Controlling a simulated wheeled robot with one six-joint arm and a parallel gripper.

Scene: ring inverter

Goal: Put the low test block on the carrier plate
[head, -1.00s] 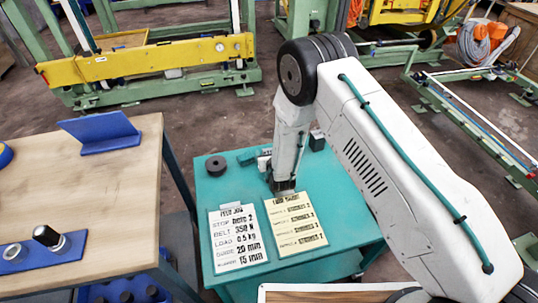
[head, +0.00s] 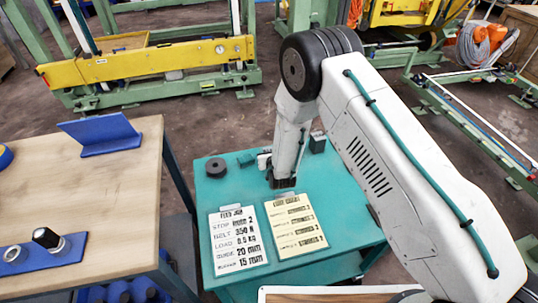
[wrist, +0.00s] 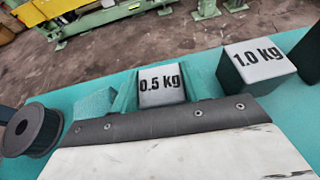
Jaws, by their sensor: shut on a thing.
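The low test block, marked 0.5 kg (wrist: 161,86), has a pale top and sits ahead of my wrist housing in the wrist view, with teal faces on both sides of it. My gripper (head: 283,183) is low over the teal table in the head view and shut on this block. Its fingertips are mostly hidden by my arm and wrist housing. A taller block marked 1.0 kg (wrist: 258,66) stands to the right, apart from it; it is dark in the head view (head: 317,143). I cannot tell which surface is the carrier plate.
Two cards (head: 238,240) lie on the table's front. A wooden bench (head: 120,210) at left bears a blue bracket (head: 98,136). Green and yellow frames (head: 150,62) stand behind.

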